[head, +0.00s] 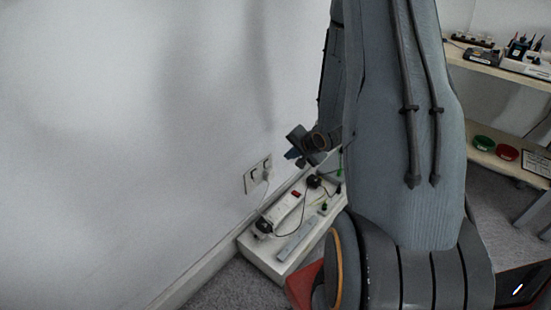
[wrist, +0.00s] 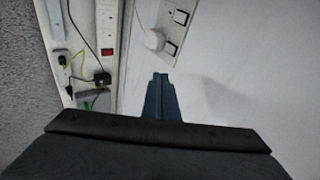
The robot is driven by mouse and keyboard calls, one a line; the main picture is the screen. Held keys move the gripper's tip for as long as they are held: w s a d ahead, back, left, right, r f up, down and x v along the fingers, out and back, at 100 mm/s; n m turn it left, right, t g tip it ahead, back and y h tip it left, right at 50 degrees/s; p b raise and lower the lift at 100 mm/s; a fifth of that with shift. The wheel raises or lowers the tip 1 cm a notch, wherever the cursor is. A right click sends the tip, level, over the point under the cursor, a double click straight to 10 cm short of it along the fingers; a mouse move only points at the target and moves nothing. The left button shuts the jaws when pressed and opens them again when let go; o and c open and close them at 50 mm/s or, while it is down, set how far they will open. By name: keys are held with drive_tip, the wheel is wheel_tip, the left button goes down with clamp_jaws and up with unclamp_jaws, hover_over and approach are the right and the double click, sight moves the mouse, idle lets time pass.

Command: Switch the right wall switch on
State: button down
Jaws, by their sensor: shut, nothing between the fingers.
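A white double wall socket plate (head: 249,185) is on the wall left of my gripper (head: 291,155). The wrist view shows the plate sideways, with two switches on one side. The switch nearer my fingers, the right wall switch (wrist: 170,47), is just above the fingertips in the picture; the other switch (wrist: 180,17) is further up. A white plug (wrist: 153,40) sits beside the nearer switch. My gripper (wrist: 160,76) is shut and empty, its narrow tip apart from the plate in the picture. The on or off position of the switches is too small to tell.
Below the plate, a low white bench (head: 258,262) holds a power strip (head: 284,210) with a red switch, plugs and cables. A shelf (head: 500,165) with red and green round items is at right. The wall (wrist: 250,60) beside the plate is bare.

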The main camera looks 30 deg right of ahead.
sight(267, 164)
drive_tip(key=shift+s+d+f+m+y+p, duration=0.2)
drive_tip(key=shift+s+f+y+p, duration=0.25)
drive_tip(key=shift+s+y+p, duration=0.4)
drive_tip(key=shift+s+d+f+m+y+p, duration=0.1)
drive_tip(key=shift+s+d+f+y+p, duration=0.15)
drive_tip(key=shift+s+f+y+p, duration=0.55)
drive_tip(key=shift+w+r+h, duration=0.15)
drive_tip(key=shift+r+h, duration=0.15)
drive_tip(key=shift+h, duration=0.05)
drive_tip(key=x, duration=0.4)
drive_tip(key=b+x, duration=0.1)
drive_tip(key=x, duration=0.3)
drive_tip(key=w+r+b+x, duration=0.1)
drive_tip(key=x, duration=0.3)
drive_tip(key=shift+a, duration=0.25)
drive_tip(key=shift+w+a, duration=0.25)
drive_tip(key=shift+w, duration=0.35)
drive_tip(key=shift+a, duration=0.1)
